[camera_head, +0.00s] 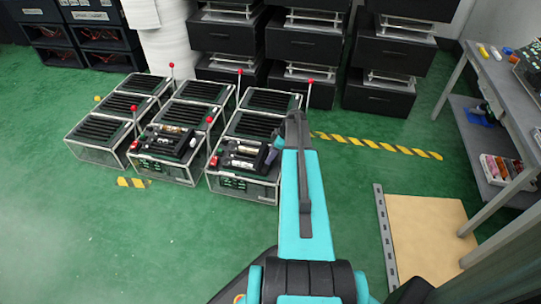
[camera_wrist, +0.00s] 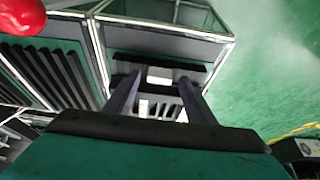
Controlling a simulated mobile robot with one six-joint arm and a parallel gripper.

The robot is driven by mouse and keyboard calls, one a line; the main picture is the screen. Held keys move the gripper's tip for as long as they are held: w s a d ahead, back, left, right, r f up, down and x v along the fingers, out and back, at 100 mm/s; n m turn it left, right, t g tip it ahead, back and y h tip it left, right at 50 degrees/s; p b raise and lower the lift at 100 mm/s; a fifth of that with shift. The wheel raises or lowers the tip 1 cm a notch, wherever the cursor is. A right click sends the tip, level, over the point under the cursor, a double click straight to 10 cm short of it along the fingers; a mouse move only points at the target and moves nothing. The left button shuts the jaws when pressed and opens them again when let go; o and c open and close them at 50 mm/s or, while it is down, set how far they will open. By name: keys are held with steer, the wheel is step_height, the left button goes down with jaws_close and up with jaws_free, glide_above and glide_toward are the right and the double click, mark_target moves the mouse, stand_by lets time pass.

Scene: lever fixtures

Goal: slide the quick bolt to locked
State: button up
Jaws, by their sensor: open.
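In the head view, the front right lever fixture (camera_head: 243,185) is a clear-sided box with a black top. A small silvery, bolt-like fitting (camera_head: 241,163) sits on its top; I cannot tell whether it is the quick bolt or how it is set. My gripper (camera_head: 270,158) is at the right side of this fixture, partly hidden by my turquoise arm. In the wrist view, my gripper (camera_wrist: 160,88) is open, its two dark fingers apart over a black panel. A white rectangular piece (camera_wrist: 160,76) shows between them, and contact is not clear.
Similar fixtures (camera_head: 160,171) stand close on the left, with upright red-knobbed levers. One red knob (camera_wrist: 18,14) shows large in the wrist view. Black racks (camera_head: 305,40) stand behind and a grey table (camera_head: 510,115) at right. The green floor in front is clear.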

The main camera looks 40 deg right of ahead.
steer(key=p+v, duration=0.3)
steer(key=v, duration=1)
steer(key=shift+r, duration=0.25)
